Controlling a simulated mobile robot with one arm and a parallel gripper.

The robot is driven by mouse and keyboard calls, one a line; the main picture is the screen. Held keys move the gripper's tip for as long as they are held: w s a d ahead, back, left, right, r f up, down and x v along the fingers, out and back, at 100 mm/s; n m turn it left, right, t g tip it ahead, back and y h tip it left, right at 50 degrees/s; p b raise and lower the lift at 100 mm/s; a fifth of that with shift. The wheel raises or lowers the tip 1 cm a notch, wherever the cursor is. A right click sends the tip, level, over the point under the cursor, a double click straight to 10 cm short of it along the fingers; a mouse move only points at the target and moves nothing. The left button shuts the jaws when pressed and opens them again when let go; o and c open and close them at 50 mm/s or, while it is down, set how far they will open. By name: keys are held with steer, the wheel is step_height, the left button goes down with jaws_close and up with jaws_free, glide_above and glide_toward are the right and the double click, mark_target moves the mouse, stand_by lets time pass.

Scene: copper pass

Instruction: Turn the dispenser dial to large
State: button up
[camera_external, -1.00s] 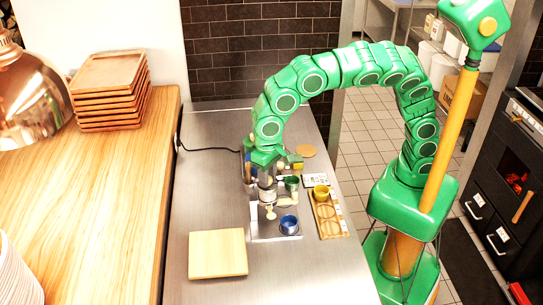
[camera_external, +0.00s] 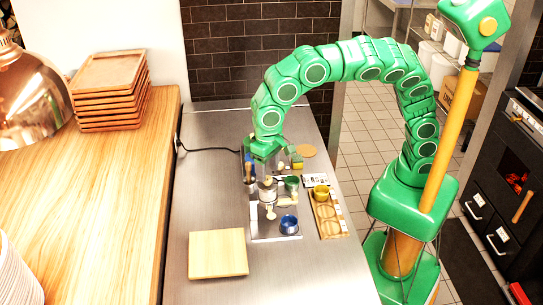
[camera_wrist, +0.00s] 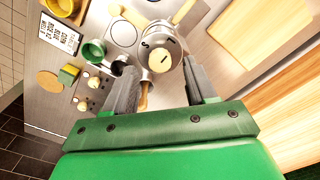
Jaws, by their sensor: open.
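The dispenser (camera_external: 268,191) is a small pale metal cylinder on the grey counter. Its round dial top (camera_wrist: 161,58) faces the wrist camera and bears dark marks, one looking like an S; I cannot tell the setting. My gripper (camera_wrist: 160,67) is open, with its two dark fingers pointing toward the dispenser, one to each side of the dial in the wrist view. In the external view my gripper's green end is behind and above the dispenser, apart from it. The fingers are hard to make out there.
A green cup (camera_external: 291,183), blue cup (camera_external: 289,224) and yellow cup (camera_external: 321,192) stand nearby. A wooden holder (camera_external: 329,221) is at the right. A wooden board (camera_external: 218,254) lies in front. A wooden handle (camera_wrist: 144,96) shows between my fingers.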

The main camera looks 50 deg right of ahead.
mark_target(267, 178)
steer(key=shift+r, duration=2.4)
steer(key=shift+w+d, duration=0.1)
steer(key=w+d+r+m, duration=0.1)
steer(key=w+d, duration=0.3)
steer(key=d, duration=0.5)
steer(key=w+d+r+m, duration=0.1)
steer(key=w+d, duration=0.3)
steer(key=d, duration=0.6)
steer(key=d+m, duration=0.1)
steer(key=d, duration=1.4)
steer(key=s+d+f+n+g, duration=0.1)
steer(key=s+d+f, duration=0.3)
steer(key=s+d, duration=0.6)
steer(key=s+d+f+n, duration=0.1)
steer(key=s+d+f, duration=0.3)
steer(key=s+d, duration=0.6)
steer(key=shift+s+d+f+n+g, duration=0.15)
steer(key=shift+s+f+n+g, duration=0.2)
steer(key=shift+s, duration=0.4)
